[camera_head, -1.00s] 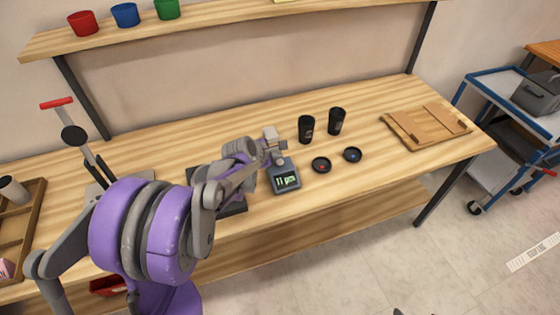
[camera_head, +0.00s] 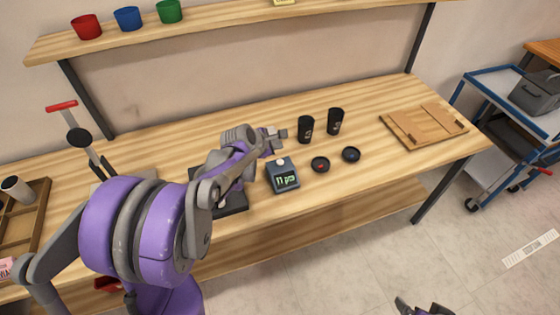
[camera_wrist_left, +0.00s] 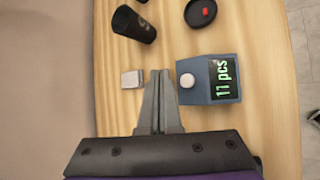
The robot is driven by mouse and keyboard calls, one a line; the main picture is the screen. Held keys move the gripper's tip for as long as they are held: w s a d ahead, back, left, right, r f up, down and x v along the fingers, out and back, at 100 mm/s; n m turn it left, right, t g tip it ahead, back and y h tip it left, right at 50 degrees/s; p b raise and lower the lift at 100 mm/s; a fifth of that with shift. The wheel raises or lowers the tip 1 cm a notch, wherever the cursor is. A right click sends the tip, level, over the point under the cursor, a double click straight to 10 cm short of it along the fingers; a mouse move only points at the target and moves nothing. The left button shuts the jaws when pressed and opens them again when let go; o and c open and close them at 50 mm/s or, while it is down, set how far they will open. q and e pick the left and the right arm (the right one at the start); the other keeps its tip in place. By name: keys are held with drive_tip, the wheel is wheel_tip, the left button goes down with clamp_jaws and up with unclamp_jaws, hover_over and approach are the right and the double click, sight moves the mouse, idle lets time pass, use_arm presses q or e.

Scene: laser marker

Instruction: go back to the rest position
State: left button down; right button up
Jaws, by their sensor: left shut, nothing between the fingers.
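My left gripper (camera_head: 276,139) is shut and empty, above the table just behind a small dark scale (camera_head: 284,181). In the left wrist view its fingertips (camera_wrist_left: 160,73) meet, with the scale (camera_wrist_left: 209,94) to the right. The scale's green display reads what looks like 11 pcs, and a white round piece (camera_wrist_left: 188,80) sits on it. A small silvery block (camera_wrist_left: 131,79) lies on the table left of the fingertips.
Two black cups (camera_head: 335,121) and two dark round dishes (camera_head: 320,165) stand right of the scale on the wooden table (camera_head: 360,180). A wooden board (camera_head: 424,126) lies farther right. A lever press (camera_head: 79,138) and compartment tray (camera_head: 38,213) are left. A shelf (camera_head: 215,27) runs behind.

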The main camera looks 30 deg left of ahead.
use_arm(q)
drive_tip(key=shift+d, duration=0.1)
idle(0.3)
drive_tip(key=s+d+r+m+g, duration=0.2)
drive_tip(key=s+d+r+m, duration=0.1)
drive_tip(key=s+d+m, duration=0.85)
drive_tip(key=s+d+f+m, duration=0.1)
drive_tip(key=s+d+m, duration=0.1)
drive_tip(key=s+m, duration=0.5)
drive_tip(key=s+d+f+m+g, duration=0.1)
drive_tip(key=s+f+m, duration=0.1)
drive_tip(key=s+m, duration=0.5)
drive_tip(key=shift+s+d+g+y, duration=0.3)
drive_tip(key=shift+s+d+y, duration=0.1)
drive_tip(key=shift+s, duration=0.35)
drive_tip(key=shift+r+m, duration=0.1)
drive_tip(key=shift+m, duration=0.15)
